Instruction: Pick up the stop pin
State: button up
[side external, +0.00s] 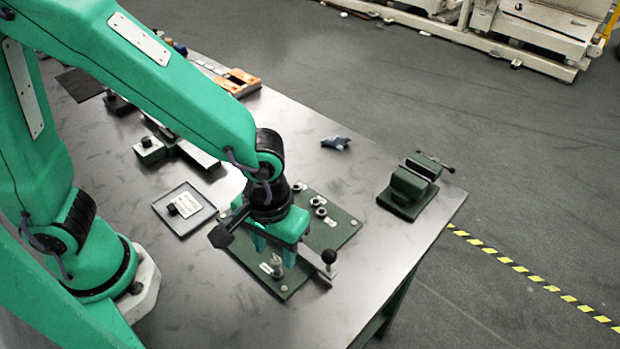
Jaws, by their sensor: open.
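My green gripper (274,251) points down over the front part of a dark green fixture plate (345,238) on the metal table. Its two fingers are apart. A small silver upright piece (277,267), which looks like the stop pin, stands on the plate just below and between the fingers in this view. I cannot tell whether the fingers touch it or only stand around it. Its upper part is close to the fingers and partly hard to make out. No other piece in view can be clearly named as the stop pin.
A black ball knob (329,256) on a metal bar stands close right of my gripper. Several small metal rings sit on the plate's back part. A grey tray (201,223) lies left, a green vise (405,192) right. The table's front right is clear.

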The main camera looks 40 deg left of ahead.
aim_at(275, 255)
jog(key=shift+f, duration=0.1)
jog(key=shift+w+a+f, duration=0.1)
jog(key=shift+a+f, duration=0.05)
jog(key=shift+f, duration=2.35)
grip_shut()
